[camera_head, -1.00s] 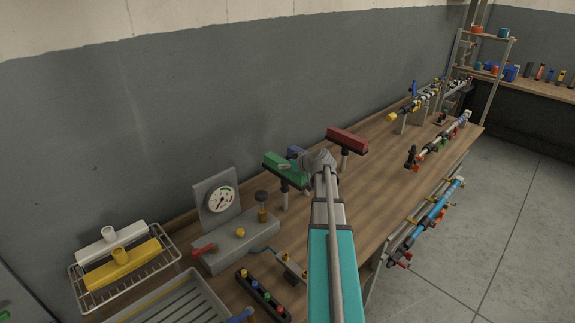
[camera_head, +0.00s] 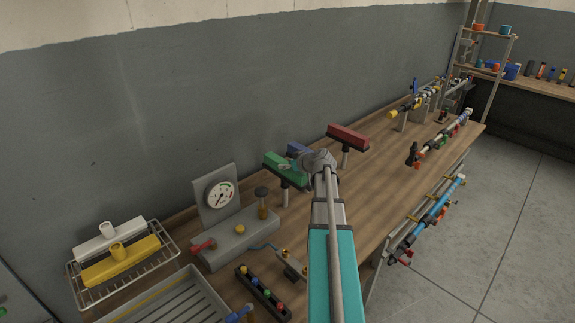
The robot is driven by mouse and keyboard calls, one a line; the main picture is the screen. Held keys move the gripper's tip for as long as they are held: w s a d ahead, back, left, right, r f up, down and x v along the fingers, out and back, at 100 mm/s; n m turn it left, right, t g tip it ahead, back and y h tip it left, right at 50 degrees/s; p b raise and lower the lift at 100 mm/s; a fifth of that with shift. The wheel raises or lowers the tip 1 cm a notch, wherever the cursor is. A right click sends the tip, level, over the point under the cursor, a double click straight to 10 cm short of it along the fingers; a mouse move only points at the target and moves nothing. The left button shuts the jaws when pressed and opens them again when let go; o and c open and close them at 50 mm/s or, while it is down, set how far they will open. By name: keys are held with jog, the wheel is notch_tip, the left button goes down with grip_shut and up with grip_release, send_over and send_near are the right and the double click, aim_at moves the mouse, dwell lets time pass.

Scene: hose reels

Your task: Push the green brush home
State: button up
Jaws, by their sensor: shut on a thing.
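The green brush (camera_head: 281,168) sits at the top of a short grey upright post on the wooden bench (camera_head: 392,180), near the wall. My gripper (camera_head: 294,164) is at the right part of its head, shut on it. The gripper's wrist and my arm cover part of that side, so the exact finger contact is hard to see. Whether the brush is fully seated on its post cannot be told from here.
A blue brush (camera_head: 298,150) stands close behind my gripper, and a red brush (camera_head: 347,137) stands to the right. A gauge unit (camera_head: 220,194) is to the left. A wire rack (camera_head: 168,244) holds white and yellow brushes. Bench space right of my arm is clear.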

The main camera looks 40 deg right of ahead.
jog(key=shift+f, duration=0.2)
jog(key=o, duration=1.4)
jog(key=shift+r, duration=0.15)
